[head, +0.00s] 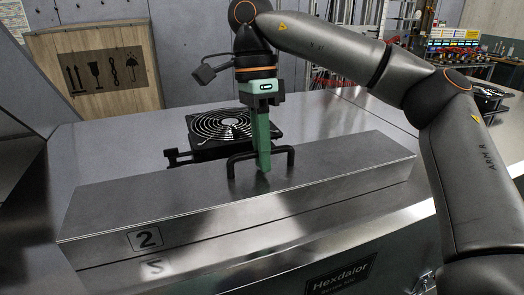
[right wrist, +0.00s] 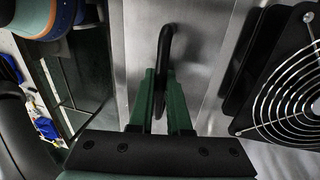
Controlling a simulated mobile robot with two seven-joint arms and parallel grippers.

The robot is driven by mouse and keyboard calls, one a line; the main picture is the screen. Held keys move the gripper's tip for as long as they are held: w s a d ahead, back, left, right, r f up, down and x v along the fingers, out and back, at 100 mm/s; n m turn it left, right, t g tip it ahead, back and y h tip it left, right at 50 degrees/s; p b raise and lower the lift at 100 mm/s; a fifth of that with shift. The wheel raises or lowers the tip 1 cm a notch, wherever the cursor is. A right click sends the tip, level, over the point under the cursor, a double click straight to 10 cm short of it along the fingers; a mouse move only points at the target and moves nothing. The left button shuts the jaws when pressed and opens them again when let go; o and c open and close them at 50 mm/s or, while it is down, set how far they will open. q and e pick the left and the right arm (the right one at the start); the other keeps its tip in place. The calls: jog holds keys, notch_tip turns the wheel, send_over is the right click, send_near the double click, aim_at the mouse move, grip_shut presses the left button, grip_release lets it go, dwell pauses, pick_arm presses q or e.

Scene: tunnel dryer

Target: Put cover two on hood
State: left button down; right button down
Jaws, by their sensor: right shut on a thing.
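Cover two (head: 180,207) is a long grey metal box-shaped cover with a label "2" on its front face and a black bar handle (head: 285,152) on top. It lies along the front part of the metal hood (head: 120,150); whether it touches the hood all along its length I cannot tell. My right gripper (head: 264,166) points down from above and is shut on the handle. In the right wrist view the green fingers (right wrist: 162,105) stand on either side of the black handle (right wrist: 165,45). My left gripper is not in view.
A black fan with a round wire guard (head: 222,125) sits on the hood just behind the cover; it also shows in the right wrist view (right wrist: 290,95). Another fan (head: 487,98) is at the far right. A wooden crate (head: 95,75) stands behind at left.

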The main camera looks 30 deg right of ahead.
jog(key=c, duration=0.9)
grip_release()
jog(key=shift+o, duration=0.2)
jog(key=shift+r, duration=0.1)
jog(key=v, duration=0.7)
jog(key=shift+r, duration=0.25)
